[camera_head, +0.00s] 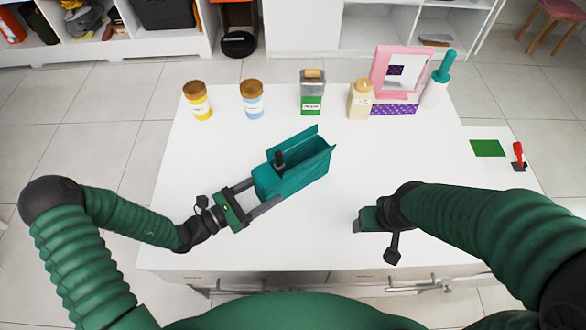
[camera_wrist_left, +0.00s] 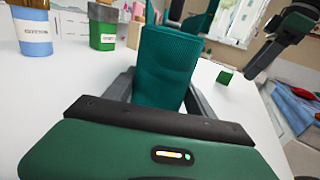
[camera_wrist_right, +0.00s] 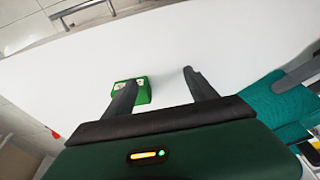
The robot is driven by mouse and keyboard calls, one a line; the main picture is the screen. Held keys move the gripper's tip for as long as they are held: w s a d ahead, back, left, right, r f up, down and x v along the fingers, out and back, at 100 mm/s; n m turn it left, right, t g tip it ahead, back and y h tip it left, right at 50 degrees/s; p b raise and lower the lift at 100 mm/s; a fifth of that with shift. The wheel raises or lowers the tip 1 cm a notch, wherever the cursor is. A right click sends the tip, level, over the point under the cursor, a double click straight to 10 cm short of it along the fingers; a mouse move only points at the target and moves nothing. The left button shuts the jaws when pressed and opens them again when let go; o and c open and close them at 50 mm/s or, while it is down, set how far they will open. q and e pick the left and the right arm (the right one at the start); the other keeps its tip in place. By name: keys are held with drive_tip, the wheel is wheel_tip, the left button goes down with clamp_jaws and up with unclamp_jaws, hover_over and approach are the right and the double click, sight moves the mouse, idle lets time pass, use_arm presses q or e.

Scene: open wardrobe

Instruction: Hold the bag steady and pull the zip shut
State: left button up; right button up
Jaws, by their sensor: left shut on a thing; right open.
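The teal bag (camera_head: 300,172) lies slantwise on the white table, with a raised flap along its far side. A small dark upright piece (camera_head: 278,159), possibly the zip pull, stands at its near left end. My left gripper (camera_head: 262,191) is shut on this end; its fingers flank the bag (camera_wrist_left: 165,65) in the left wrist view. My right gripper (camera_head: 358,222) is open, right of the bag and apart from it. The right wrist view shows its spread fingers (camera_wrist_right: 157,82) and part of the bag (camera_wrist_right: 275,102) at the right. The zip line is not clear.
A yellow jar (camera_head: 197,103), a blue jar (camera_head: 252,101), a green-labelled bottle (camera_head: 312,96), a beige bottle (camera_head: 360,101) and a pink mirror (camera_head: 378,73) stand at the back. A small green block (camera_wrist_right: 143,91) is near my right fingers. The table's front middle is clear.

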sight(269, 173)
idle(0.3)
